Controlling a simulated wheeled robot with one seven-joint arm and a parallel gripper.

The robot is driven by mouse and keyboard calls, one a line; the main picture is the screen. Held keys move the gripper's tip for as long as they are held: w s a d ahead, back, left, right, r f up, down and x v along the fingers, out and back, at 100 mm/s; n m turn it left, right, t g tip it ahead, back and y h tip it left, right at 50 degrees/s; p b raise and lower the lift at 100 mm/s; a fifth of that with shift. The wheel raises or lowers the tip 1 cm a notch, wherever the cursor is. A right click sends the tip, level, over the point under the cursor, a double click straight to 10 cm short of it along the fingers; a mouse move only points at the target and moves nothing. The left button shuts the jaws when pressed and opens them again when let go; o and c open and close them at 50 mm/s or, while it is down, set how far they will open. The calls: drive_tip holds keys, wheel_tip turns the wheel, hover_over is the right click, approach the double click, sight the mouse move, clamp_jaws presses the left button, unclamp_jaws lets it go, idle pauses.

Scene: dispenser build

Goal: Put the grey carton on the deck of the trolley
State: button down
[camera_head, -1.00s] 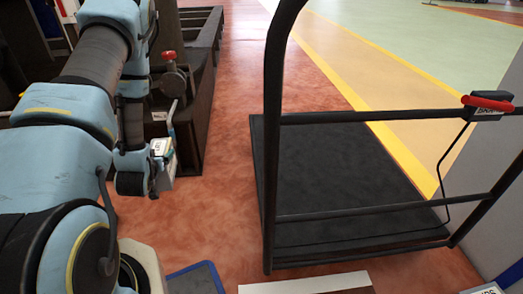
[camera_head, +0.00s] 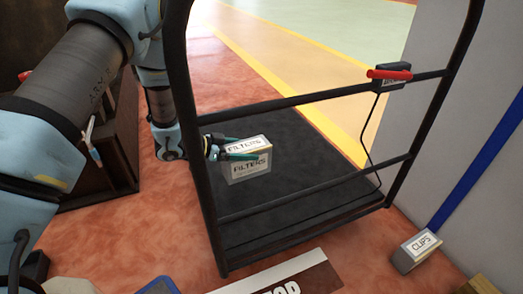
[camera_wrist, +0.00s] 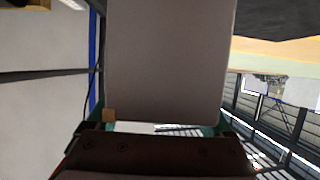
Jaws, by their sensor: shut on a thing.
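The grey carton (camera_head: 246,170), labelled FILTERS, shows in the head view over the left part of the trolley's dark deck (camera_head: 310,165). My gripper (camera_head: 236,149) is shut on it, with green fingers along its upper part. I cannot tell whether its underside touches the deck. In the wrist view the carton (camera_wrist: 168,65) fills the middle as a plain grey face and hides much behind it. The trolley's black tube frame (camera_head: 300,99) stands between the camera and the deck.
A red-handled lever (camera_head: 390,75) sits on the trolley's upper rail. A carton labelled CLIPS (camera_head: 418,250) stands on the floor at the right, by a grey wall. A dark brown structure (camera_head: 110,140) stands left of the trolley. The deck right of the carton is clear.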

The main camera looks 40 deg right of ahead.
sight(224, 173)
drive_tip(key=shift+s+d+f, duration=0.1)
drive_tip(key=shift+s+d, duration=0.15)
drive_tip(key=shift+s, duration=0.2)
wheel_tip(224, 173, down, 10)
drive_tip(key=b, duration=0.4)
drive_tip(key=shift+s, duration=0.1)
drive_tip(key=shift+r+m, duration=0.2)
drive_tip(key=shift+m, duration=0.1)
unclamp_jaws()
drive_tip(key=shift+f, duration=0.2)
drive_tip(key=shift+r, duration=0.15)
drive_tip(key=p+v, duration=0.4)
drive_tip(key=v, duration=0.7)
drive_tip(key=shift+w, duration=0.25)
drive_tip(key=shift+w+a+r, duration=0.15)
drive_tip(key=shift+a, duration=0.3)
